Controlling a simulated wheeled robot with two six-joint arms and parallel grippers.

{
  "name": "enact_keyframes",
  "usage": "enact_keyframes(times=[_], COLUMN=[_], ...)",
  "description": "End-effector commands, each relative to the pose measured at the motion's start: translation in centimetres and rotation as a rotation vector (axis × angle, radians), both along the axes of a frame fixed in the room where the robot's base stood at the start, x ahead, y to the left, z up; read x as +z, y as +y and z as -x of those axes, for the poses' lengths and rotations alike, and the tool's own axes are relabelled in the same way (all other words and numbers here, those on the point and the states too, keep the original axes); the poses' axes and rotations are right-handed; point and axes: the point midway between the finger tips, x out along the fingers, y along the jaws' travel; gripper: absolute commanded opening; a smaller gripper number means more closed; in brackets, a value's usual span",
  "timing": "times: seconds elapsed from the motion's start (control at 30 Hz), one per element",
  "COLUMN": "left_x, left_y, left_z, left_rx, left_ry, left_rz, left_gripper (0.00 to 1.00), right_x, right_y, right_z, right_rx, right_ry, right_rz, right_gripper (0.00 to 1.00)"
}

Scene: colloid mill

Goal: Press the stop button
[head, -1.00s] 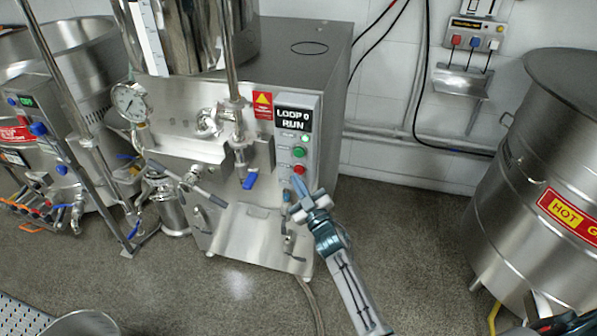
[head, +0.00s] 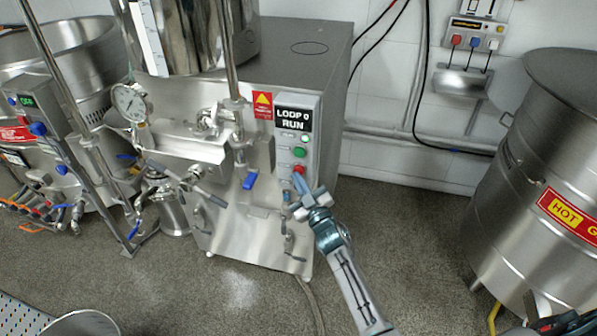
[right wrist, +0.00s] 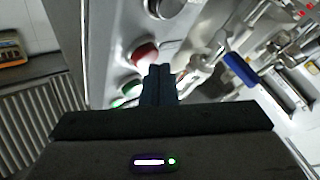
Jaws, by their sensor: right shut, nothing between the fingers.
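The red stop button (head: 299,169) is on the grey control panel of the mill, below the green button (head: 300,152). The display (head: 292,119) above reads "LOOP 0 RUN". My right gripper (head: 297,179) is shut and empty, its tips just below the red button. In the right wrist view the red button (right wrist: 145,54) shows directly beyond the fingertips (right wrist: 160,72), which overlap its edge; I cannot tell whether they touch it. The green button (right wrist: 130,90) lies to the left of the fingers there. My left gripper is not in view.
A blue-handled valve (head: 250,181) sits left of the panel on the mill front. A large steel drum (head: 535,175) stands at the right. Another machine with its own buttons (head: 40,128) is at the left. The floor between mill and drum is mostly clear.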

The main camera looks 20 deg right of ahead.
Motion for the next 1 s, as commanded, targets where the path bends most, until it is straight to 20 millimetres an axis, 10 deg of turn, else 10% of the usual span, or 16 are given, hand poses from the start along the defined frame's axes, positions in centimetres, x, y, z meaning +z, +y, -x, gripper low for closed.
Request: enact_keyframes(times=[1.0], left_x=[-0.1], left_y=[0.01], left_z=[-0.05], left_rx=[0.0], left_ry=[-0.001], left_rz=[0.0], left_gripper=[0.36], right_x=[-0.01], right_y=[-0.56], right_z=[-0.81], right_rx=[0.0], right_ry=[0.0], right_rz=[0.0], right_gripper=[0.0])
